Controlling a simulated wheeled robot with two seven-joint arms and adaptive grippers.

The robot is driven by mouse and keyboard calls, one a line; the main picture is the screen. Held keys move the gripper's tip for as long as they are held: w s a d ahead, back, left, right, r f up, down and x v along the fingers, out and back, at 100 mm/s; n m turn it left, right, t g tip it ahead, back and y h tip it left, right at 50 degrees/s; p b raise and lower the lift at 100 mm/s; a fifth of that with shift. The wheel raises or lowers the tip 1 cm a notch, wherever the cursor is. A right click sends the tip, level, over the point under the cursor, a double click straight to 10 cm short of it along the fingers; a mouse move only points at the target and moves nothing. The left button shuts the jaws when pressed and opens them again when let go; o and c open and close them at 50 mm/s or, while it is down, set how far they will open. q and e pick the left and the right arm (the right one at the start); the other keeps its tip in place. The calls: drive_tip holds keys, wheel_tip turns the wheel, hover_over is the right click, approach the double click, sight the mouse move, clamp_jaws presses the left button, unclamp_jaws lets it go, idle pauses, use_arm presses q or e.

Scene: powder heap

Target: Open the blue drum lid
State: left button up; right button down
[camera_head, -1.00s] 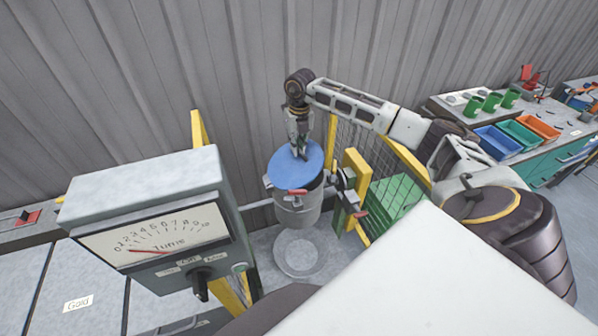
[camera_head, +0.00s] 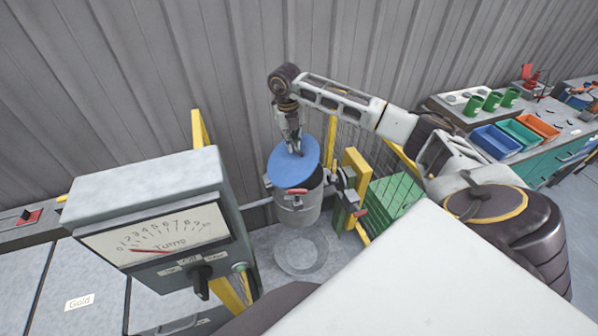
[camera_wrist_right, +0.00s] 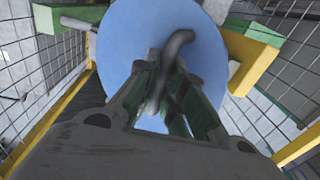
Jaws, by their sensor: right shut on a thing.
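The blue lid (camera_head: 281,166) is at the top of the grey metal drum (camera_head: 300,214) in the head view. The lid sits toward the left and looks tilted, with a dark gap between it and the drum's right rim. My right gripper (camera_head: 295,152) is above the lid, shut on the lid's grey handle. In the right wrist view the lid (camera_wrist_right: 122,45) fills the upper middle, and its bent handle (camera_wrist_right: 180,38) runs between the fingers of my right gripper (camera_wrist_right: 168,75). The drum is hidden there. My left gripper is not in view.
A dial box (camera_head: 150,225) stands left of the drum. Yellow posts and wire mesh (camera_head: 385,170) stand close on the right. A red-handled clamp (camera_head: 297,191) is on the drum's front. A workbench with coloured bins (camera_head: 497,142) is far right.

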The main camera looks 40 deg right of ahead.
drive_tip(key=shift+w+a+r+h, duration=0.3)
drive_tip(key=shift+a+r+h, duration=0.4)
drive_tip(key=shift+a, duration=0.35)
drive_tip(key=shift+w+a+r+g+h, duration=0.25)
drive_tip(key=shift+a+r, duration=0.1)
drive_tip(key=shift+a, duration=0.3)
drive_tip(key=shift+w+a+r+g+h, duration=0.15)
drive_tip(key=shift+a+r+h, duration=0.15)
drive_tip(key=shift+a, duration=0.3)
drive_tip(key=shift+w+a+r+h, duration=0.2)
drive_tip(key=shift+a+h, duration=0.15)
drive_tip(key=shift+a, duration=0.35)
drive_tip(key=shift+w+a+r+h, duration=0.2)
drive_tip(key=shift+a+h, duration=0.1)
drive_tip(key=shift+a, duration=0.4)
drive_tip(key=shift+a+g, duration=0.15)
drive_tip(key=shift+g, duration=0.15)
